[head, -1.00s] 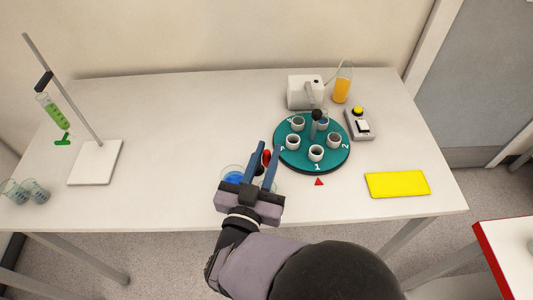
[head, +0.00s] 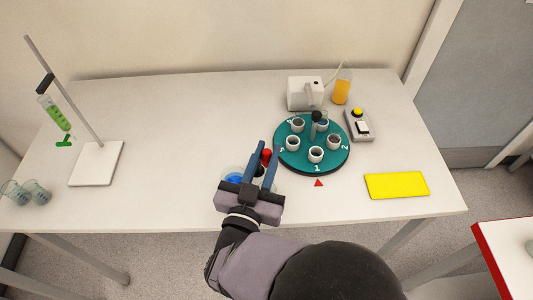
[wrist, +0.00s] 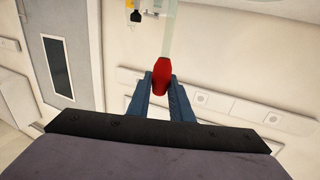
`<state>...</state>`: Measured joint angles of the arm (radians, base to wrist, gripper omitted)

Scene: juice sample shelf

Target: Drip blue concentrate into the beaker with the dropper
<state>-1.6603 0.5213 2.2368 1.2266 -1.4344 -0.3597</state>
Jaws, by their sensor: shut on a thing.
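My gripper (head: 265,148) is shut on a dropper with a red bulb (head: 267,155). In the wrist view the bulb (wrist: 160,77) sits between the two blue fingers (wrist: 160,80), and a pale clear tube (wrist: 167,35) extends from it toward the top of the picture. A glass vessel with blue liquid (head: 234,178) stands just left of my gripper near the table's front edge, partly hidden by it. Part of another clear rim shows at the right finger; I cannot tell which vessel is the beaker. The dropper's tip is not clear in either view.
A green turntable (head: 312,167) with several white cups stands right of my gripper. Behind it are a white device (head: 305,93), an orange-filled vessel (head: 342,92) and a button box (head: 359,125). A yellow pad (head: 397,185) lies right; a stand (head: 95,163) and beakers (head: 36,192) are left.

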